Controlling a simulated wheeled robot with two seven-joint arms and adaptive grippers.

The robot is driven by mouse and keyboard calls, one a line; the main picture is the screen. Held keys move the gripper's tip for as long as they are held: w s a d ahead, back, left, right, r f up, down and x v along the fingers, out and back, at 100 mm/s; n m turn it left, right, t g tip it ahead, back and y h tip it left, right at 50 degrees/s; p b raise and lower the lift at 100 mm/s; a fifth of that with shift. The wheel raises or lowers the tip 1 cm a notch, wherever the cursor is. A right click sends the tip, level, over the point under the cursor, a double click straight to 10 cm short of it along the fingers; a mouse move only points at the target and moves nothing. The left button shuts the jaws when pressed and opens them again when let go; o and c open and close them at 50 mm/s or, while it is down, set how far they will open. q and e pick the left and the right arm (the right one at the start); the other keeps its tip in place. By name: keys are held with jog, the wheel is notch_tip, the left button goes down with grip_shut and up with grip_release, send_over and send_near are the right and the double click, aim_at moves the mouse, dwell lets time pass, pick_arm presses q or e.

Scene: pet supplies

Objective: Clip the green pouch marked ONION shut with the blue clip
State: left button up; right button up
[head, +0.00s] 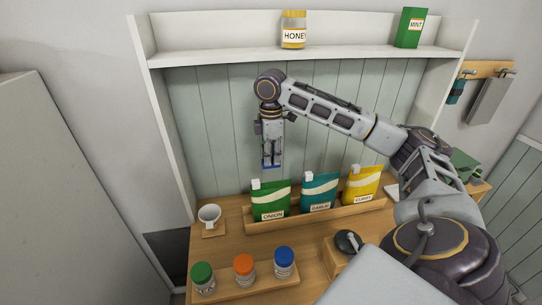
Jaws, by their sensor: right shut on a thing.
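The green pouch marked ONION (270,203) stands upright at the left end of a row of three in a low wooden tray. A small white piece shows at its top left corner. My right gripper (271,160) points down, shut on the blue clip (271,165). In the picture the clip shows just above the pouch's top edge, apart from it. How far in front of or behind the pouch it is, I cannot tell. Most of the clip is hidden by the fingers or too small to make out. My left gripper is not in view.
The teal pouch (319,192) and yellow CURRY pouch (361,184) share the tray (293,224). A white mug (209,216) stands at left. Jars with green (202,272), orange (244,263) and blue (284,256) lids stand in front. A shelf above holds a HONEY jar (293,31) and MINT box (410,29).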

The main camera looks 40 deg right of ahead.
jog(key=shift+f, duration=0.1)
jog(key=shift+f+b, duration=0.65)
jog(key=shift+f, duration=2.1)
jog(key=shift+f, duration=1.75)
jog(key=o, duration=0.8)
jog(key=shift+r, duration=0.2)
jog(key=shift+r, duration=5.85)
